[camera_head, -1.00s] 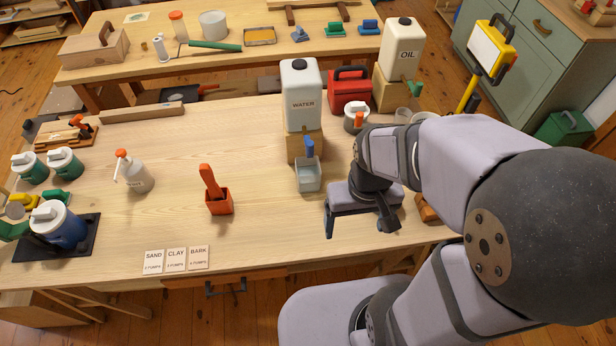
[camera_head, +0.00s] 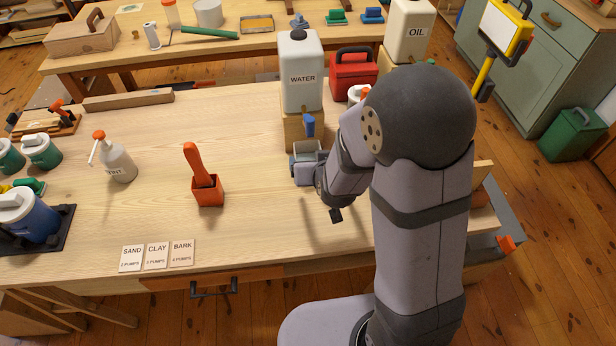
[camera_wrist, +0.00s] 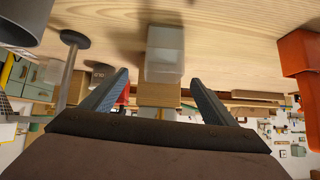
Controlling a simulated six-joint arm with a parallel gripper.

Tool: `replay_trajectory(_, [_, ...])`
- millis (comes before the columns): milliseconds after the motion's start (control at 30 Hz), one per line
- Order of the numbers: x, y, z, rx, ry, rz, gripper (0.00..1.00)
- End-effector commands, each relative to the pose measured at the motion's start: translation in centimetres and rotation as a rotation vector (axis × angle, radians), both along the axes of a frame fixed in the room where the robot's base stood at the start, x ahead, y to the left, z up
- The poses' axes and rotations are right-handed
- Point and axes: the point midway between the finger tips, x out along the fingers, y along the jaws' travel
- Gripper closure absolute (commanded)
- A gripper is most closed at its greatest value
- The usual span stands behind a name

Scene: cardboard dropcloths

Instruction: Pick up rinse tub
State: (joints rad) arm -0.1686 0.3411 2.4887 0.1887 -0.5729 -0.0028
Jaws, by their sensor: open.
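The rinse tub, a small translucent grey box (camera_head: 304,153), stands on the bench below the water container's blue tap (camera_head: 308,125). My gripper and wrist partly hide it in the head view. In the wrist view, which is upside down, the tub (camera_wrist: 165,52) shows between and beyond the fingers. My gripper (camera_wrist: 158,78) is open and empty, its two dark fingers spread wider than the tub. In the head view my gripper (camera_head: 322,187) is low over the bench, right by the tub; contact cannot be told.
The white water container (camera_head: 301,75) stands on a wooden block (camera_head: 296,130) behind the tub. An orange pot (camera_head: 208,190) with an orange-handled tool is to the left. A red case (camera_head: 353,76) is behind. Bare bench lies between pot and tub.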

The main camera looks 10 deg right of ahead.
Motion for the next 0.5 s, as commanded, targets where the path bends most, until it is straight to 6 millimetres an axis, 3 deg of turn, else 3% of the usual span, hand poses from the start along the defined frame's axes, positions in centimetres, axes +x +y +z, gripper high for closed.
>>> replay_trajectory(33, [0.8,0.2,-1.8,-0.006,-0.047,0.001,0.2])
replay_trajectory(100, [1.8,0.3,-2.4,-0.016,-0.115,-0.002,0.2])
replay_trajectory(500, [4.0,0.8,-3.3,-0.055,-0.332,0.0,0.2])
